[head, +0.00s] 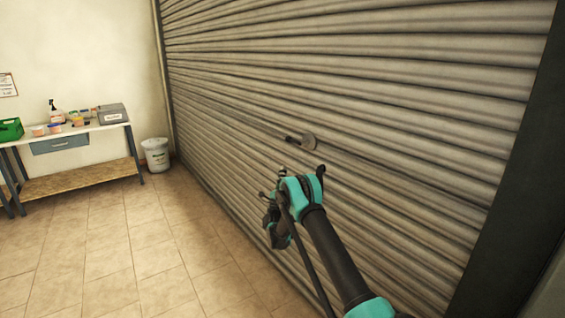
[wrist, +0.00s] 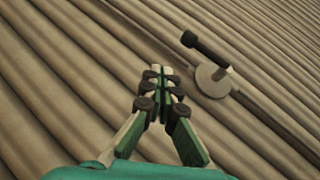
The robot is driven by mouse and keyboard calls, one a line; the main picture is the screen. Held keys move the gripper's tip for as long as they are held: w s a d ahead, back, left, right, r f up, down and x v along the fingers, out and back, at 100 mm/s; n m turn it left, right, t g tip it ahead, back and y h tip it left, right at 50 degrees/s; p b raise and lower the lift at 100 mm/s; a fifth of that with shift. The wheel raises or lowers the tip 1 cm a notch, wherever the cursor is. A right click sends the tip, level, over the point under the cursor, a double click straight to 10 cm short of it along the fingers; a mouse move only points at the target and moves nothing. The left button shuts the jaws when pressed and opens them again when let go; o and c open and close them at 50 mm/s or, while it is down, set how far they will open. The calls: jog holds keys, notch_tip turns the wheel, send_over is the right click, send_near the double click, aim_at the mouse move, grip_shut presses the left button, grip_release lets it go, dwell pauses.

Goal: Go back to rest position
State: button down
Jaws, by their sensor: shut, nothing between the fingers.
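My gripper (wrist: 157,72) shows in the wrist view with its two fingers drawn together at the tips and nothing between them. It faces the ribbed grey-beige roller shutter (wrist: 60,70). The shutter's handle, a round plate (wrist: 212,82) with a dark grip (wrist: 205,50), lies to the right of the fingertips and apart from them. In the head view the handle (head: 309,142) sits above my teal and black wrist, with clear shutter between. The fingertips are hard to make out in the head view.
A workbench (head: 75,175) with a spray bottle (head: 56,114), a green crate (head: 11,129), tubs and a grey box (head: 112,114) stands at the far left. A white bucket (head: 156,154) stands on the floor beside it. The tiled floor (head: 130,245) left of my arm is clear.

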notch_tip(320, 180, up, 11)
jog(key=w+d+n+g+y, duration=0.1)
jog(key=n+g+y, duration=0.3)
jog(key=n+y, duration=0.65)
jog(key=s+d+r+n+g, duration=0.2)
jog(key=s+d+n+g, duration=0.25)
jog(key=s+n, duration=0.35)
jog(key=s+d+f+n+g+h, duration=0.1)
jog(key=s+d+f+n+g, duration=0.2)
jog(key=s, duration=1.4)
jog(key=s+d+f+n+g+h, duration=0.1)
jog(key=s+d+f+n+g, duration=0.3)
jog(key=s, duration=1.4)
jog(key=s+d+f+n+g+h, duration=0.1)
jog(key=s+d+f+n+g, duration=0.3)
jog(key=s+f, duration=0.6)
jog(key=s+d+g, duration=0.2)
jog(key=s, duration=0.5)
jog(key=shift+s, duration=0.4)
jog(key=shift+f+g, duration=0.1)
jog(key=shift+g, duration=0.15)
